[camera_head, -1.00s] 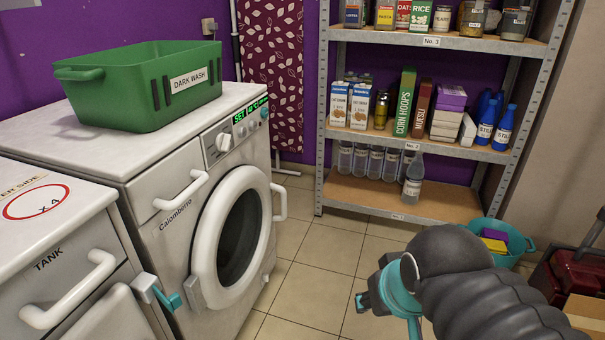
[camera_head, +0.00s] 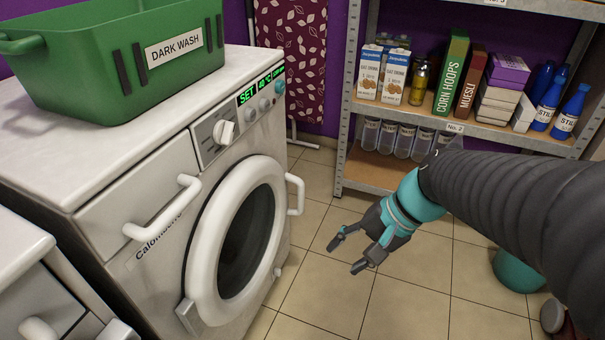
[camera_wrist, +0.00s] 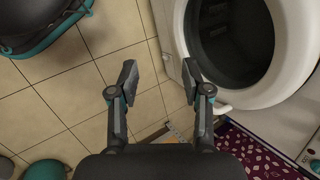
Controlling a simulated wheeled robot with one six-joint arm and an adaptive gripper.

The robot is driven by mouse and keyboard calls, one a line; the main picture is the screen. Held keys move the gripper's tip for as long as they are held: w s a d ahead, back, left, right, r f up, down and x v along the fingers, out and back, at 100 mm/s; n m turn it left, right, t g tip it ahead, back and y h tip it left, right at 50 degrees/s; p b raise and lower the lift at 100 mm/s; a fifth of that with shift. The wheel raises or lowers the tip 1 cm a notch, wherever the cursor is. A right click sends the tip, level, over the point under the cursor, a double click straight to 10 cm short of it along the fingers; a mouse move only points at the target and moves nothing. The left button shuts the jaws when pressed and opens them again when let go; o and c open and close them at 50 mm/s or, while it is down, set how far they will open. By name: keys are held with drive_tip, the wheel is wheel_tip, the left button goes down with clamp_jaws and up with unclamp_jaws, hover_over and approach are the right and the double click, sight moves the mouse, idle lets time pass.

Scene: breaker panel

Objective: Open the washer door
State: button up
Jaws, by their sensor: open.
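The white washer (camera_head: 150,232) stands at the left in the head view. Its round door has a thick white ring (camera_head: 205,262) and dark glass, and lies shut against the front. A white door handle (camera_head: 297,195) sticks out from the door's right side. In the wrist view the door ring (camera_wrist: 291,70) fills the upper right. My gripper (camera_head: 347,254) is open and empty, to the right of the door and apart from the handle, over the tiled floor. Both fingers also show in the wrist view (camera_wrist: 160,82), with floor between them.
A green DARK WASH basket (camera_head: 95,85) sits on the washer. A metal shelf (camera_head: 375,175) with boxes and bottles stands behind my gripper. A patterned red cloth (camera_head: 291,60) hangs at the back. The tiled floor (camera_head: 330,305) before the washer is clear.

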drive_tip(key=w+a+f+m+y, duration=0.3)
drive_tip(key=w+m+y, duration=0.1)
drive_tip(key=w, duration=0.2)
drive_tip(key=m+t+y+b, duration=0.4)
drive_tip(key=m+t, duration=0.5)
drive_tip(key=m, duration=0.6)
approach(301, 194)
drive_tip(key=shift+y, duration=0.5)
drive_tip(key=x, duration=0.3)
drive_tip(key=f+x, duration=0.1)
drive_tip(key=x, duration=0.3)
drive_tip(key=w+p+x, duration=0.1)
drive_tip(key=x, duration=0.2)
drive_tip(key=shift+w+f, duration=0.2)
drive_tip(key=shift+f, duration=0.15)
clamp_jaws()
